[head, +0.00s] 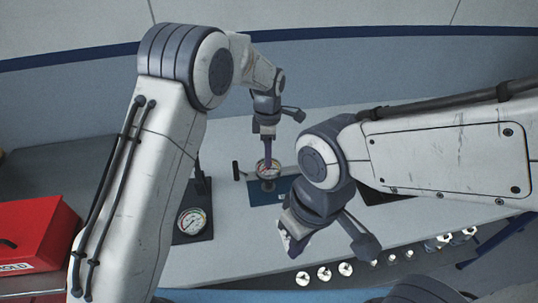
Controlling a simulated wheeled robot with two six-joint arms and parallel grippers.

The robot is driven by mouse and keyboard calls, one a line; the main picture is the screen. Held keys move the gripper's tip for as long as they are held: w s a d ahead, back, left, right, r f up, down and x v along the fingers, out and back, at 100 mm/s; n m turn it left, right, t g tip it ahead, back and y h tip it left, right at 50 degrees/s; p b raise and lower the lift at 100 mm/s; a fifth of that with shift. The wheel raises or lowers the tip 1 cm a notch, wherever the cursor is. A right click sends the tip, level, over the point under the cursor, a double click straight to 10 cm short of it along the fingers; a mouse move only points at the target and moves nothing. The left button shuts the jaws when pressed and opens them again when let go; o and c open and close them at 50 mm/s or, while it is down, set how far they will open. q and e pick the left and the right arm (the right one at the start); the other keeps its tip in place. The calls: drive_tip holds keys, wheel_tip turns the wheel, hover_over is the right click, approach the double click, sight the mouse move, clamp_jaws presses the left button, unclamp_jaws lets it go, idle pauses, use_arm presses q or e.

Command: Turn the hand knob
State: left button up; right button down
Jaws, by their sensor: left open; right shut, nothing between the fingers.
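A small black handle (237,170), which looks like the hand knob, sticks out to the left of a round white-faced gauge (268,169) on a blue base plate (262,194). My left gripper (267,154) points down at this gauge, with its fingers in front of or just above it. It is open, and the handle lies to its left, apart from it as far as I can see. Whether the fingers touch the gauge cannot be told. My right gripper (291,242) is shut and empty, nearer the table's front edge, partly hidden by its own wrist.
A second gauge (192,220) stands on a black plate with a dark post. A red box (34,236) is at the left. Several shiny round metal parts (324,273) line the front edge. The grey table (240,262) is clear in front.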

use_arm(q)
drive_tip(key=shift+f, duration=1.15)
clamp_jaws()
